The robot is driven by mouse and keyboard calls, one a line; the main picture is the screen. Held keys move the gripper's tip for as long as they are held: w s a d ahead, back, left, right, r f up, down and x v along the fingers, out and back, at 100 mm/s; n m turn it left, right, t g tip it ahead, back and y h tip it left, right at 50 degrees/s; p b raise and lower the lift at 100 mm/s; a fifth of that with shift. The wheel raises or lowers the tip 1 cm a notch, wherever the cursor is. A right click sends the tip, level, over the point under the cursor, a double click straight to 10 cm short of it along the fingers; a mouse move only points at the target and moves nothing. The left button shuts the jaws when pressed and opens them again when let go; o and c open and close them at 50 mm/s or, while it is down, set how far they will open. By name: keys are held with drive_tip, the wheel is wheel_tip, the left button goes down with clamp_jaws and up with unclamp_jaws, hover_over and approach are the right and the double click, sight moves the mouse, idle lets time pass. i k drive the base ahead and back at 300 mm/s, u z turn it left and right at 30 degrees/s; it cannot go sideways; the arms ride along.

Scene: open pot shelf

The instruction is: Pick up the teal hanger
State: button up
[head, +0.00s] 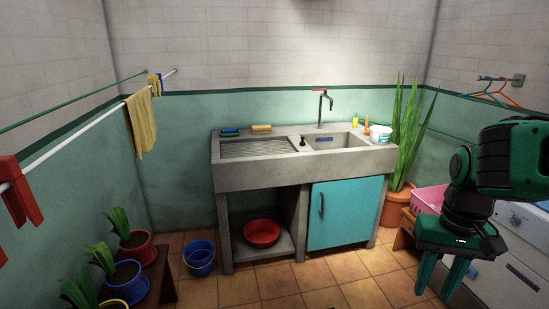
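The teal hanger (481,94) is a thin triangular hanger on a short wall rod (494,78) at the upper right, seen small and nearly edge-on. Orange hangers (505,94) hang beside it on the same rod and partly overlap it. My gripper (441,292), dark with green fingers, is at the lower right, well below the hangers and pointing down. Its two fingers are apart, and I see nothing between them.
A pink basket (430,199) on a wooden stool and a white washing machine (515,250) stand near my arm. A tall potted plant (407,130) stands left of the hangers. A concrete sink (300,170) fills the back wall. The central tiled floor is clear.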

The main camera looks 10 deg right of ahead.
sight(503, 105)
drive_tip(key=z, duration=0.35)
drive_tip(key=i, duration=1.2)
drive_tip(key=z, duration=0.8)
drive_tip(key=i, duration=1.35)
drive_tip(key=z, duration=0.75)
drive_tip(key=i, duration=1.05)
drive_tip(key=z, duration=0.4)
